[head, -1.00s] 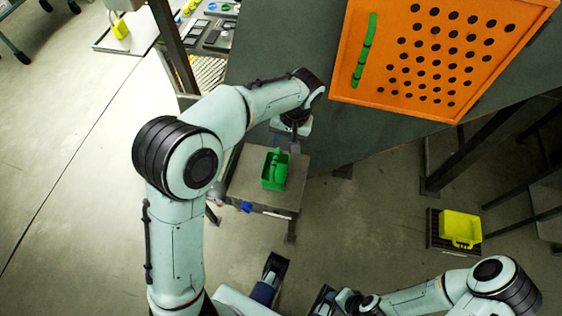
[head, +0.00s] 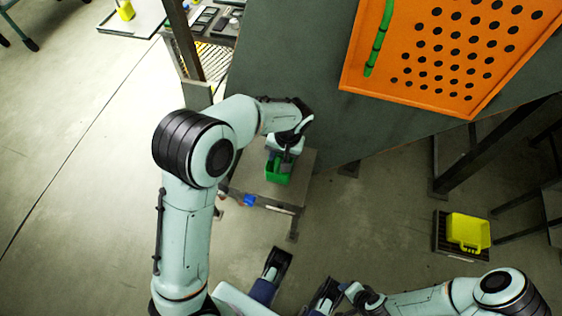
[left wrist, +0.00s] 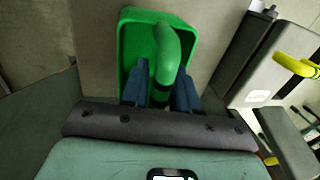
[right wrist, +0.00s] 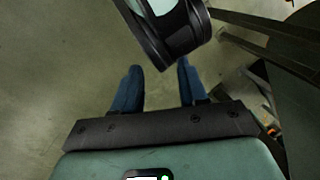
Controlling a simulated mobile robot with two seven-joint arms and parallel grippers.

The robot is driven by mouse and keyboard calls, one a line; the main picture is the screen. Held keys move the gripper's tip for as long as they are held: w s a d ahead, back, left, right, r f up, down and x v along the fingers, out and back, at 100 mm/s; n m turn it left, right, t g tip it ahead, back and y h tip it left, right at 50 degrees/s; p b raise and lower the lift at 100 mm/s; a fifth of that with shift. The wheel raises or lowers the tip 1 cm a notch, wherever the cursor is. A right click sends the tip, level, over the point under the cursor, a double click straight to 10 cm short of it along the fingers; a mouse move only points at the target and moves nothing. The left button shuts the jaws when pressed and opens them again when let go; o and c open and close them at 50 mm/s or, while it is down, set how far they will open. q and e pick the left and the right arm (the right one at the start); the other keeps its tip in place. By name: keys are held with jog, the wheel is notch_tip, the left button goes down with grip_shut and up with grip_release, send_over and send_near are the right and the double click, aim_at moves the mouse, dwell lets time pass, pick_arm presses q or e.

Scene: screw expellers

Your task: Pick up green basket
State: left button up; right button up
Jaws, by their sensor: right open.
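The green basket (head: 277,176) stands on a small grey stand (head: 252,176) beside the green-grey table. My left gripper (head: 284,156) is directly above the basket, pointing down, and hides part of it. In the left wrist view the basket (left wrist: 128,40) lies under the fingers, and its curved green handle (left wrist: 168,50) passes between the two blue fingers (left wrist: 162,70). The fingers are apart, with a gap visible on the left of the handle. In the right wrist view my right gripper (right wrist: 159,66) is open and empty over the floor.
A large table (head: 310,75) carries an orange board with black holes (head: 450,60) and a green strip (head: 378,38). A yellow basket (head: 468,232) sits on a dark crate low on the right. A shelf with parts (head: 212,25) stands at the back left.

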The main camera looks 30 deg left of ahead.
pick_arm(q)
grip_shut()
jog(key=shift+r, duration=0.15)
